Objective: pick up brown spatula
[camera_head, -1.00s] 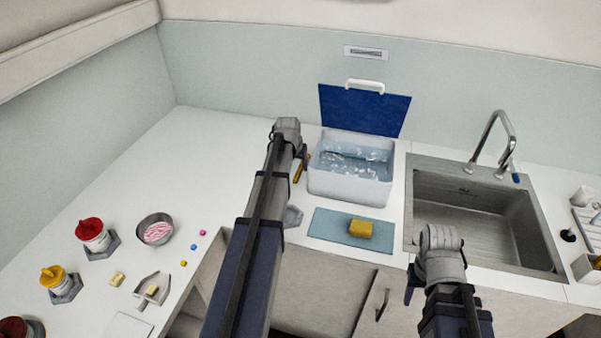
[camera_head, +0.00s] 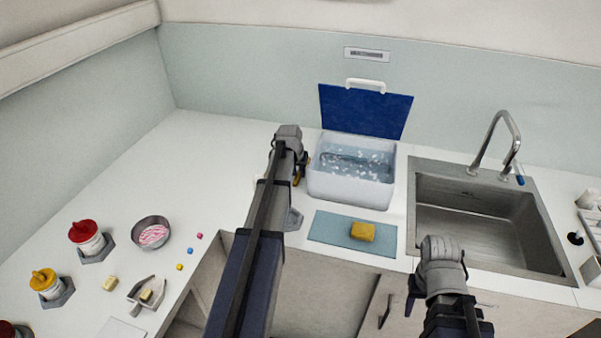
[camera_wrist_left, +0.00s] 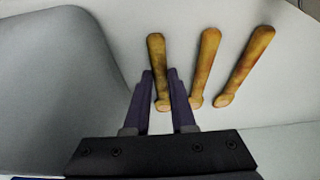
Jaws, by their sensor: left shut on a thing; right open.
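Three brown wooden spatula-like sticks lie side by side in the left wrist view: a left one (camera_wrist_left: 156,52), a middle one (camera_wrist_left: 206,65) and a right one (camera_wrist_left: 246,64). My left gripper (camera_wrist_left: 160,78) is shut on the left stick, with one finger on each side of it. In the head view my left gripper (camera_head: 301,167) is just left of the white ice box, and only a bit of brown shows beneath it; the rest is hidden by my arm. My right gripper (camera_head: 413,290) is open and empty in front of the sink.
The white ice box (camera_head: 345,187) stands open, its blue lid (camera_head: 364,110) raised. A yellow sponge (camera_head: 362,231) lies on a blue mat (camera_head: 325,228). The sink (camera_head: 470,225) is at right. Jars, a bowl (camera_head: 151,233) and a scoop (camera_head: 147,291) stand at left. The counter behind them is clear.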

